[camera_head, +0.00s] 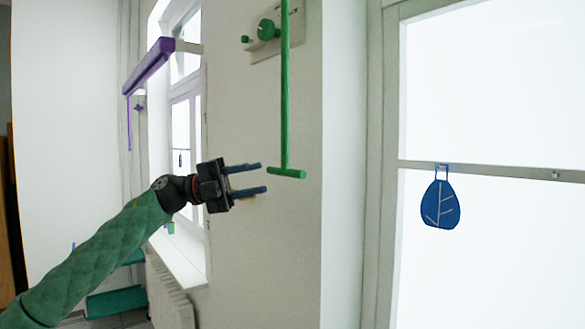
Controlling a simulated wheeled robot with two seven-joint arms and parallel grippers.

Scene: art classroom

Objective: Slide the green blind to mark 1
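A green rod (285,95) hangs down in front of the wall and ends in a short green crossbar (287,173). At its top is a pale wall plate (277,40) with green knobs (267,29). The blind itself and any numbered marks are not clearly in view. My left gripper (264,178) is open, its two blue fingers pointing right toward the crossbar. The fingertips appear just left of the crossbar, with nothing between them; whether they touch it I cannot tell. My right gripper is not in view.
A purple rail (150,65) with a thin purple rod (129,123) is fixed above the left window (180,125). A blue leaf-shaped ornament (440,205) hangs at the right window. A radiator (170,292) stands below the left sill.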

